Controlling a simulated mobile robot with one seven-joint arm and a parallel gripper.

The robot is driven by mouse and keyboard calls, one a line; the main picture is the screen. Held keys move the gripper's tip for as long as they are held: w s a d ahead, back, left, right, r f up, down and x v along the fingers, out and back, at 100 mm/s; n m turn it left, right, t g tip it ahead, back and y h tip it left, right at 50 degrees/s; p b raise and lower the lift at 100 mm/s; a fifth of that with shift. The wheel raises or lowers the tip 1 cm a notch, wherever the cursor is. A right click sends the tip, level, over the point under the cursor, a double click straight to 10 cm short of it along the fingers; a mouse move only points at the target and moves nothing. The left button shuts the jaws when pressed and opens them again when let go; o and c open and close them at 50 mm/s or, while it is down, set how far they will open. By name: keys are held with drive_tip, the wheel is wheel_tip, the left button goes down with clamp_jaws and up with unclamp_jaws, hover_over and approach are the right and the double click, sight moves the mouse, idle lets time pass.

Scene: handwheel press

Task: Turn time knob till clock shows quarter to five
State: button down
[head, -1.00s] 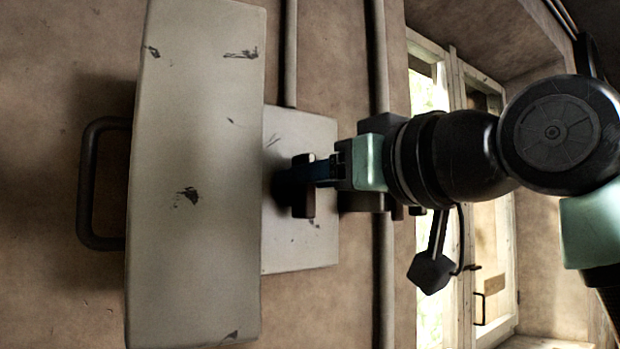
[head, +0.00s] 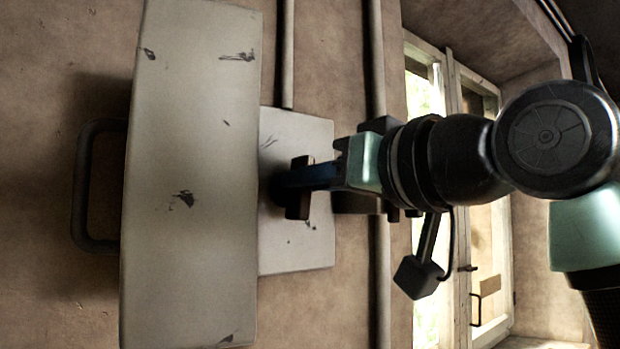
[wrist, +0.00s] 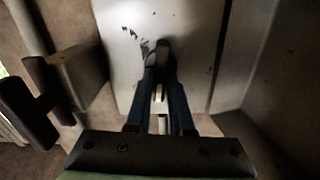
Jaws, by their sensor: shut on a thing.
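My gripper (head: 297,178) is shut on a dark knob (head: 298,205) in front of the smaller grey plate (head: 296,250). In the wrist view, both blue fingers reach to the knob (wrist: 162,48), and the fingers hide part of it. The knob stands out from the scuffed grey plate (wrist: 125,30). No clock face or hands can be seen in either view, so the time shown cannot be told.
A large grey box (head: 190,130) stands left of my gripper, close to the fingertips. A dark looped handle (head: 83,185) is beyond it. In the wrist view, a box (wrist: 78,75) with a dark T-shaped handle (wrist: 28,115) stands at left. Pipes (head: 375,60) and a window (head: 455,120) are right.

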drive_tip(key=m, duration=1)
drive_tip(key=shift+w+d+f+p, duration=0.15)
drive_tip(key=shift+d+p, duration=0.05)
drive_tip(key=shift+p, duration=0.15)
drive_tip(key=shift+m, duration=0.3)
drive_tip(key=c, duration=0.8)
unclamp_jaws()
drive_tip(key=shift+d, duration=0.1)
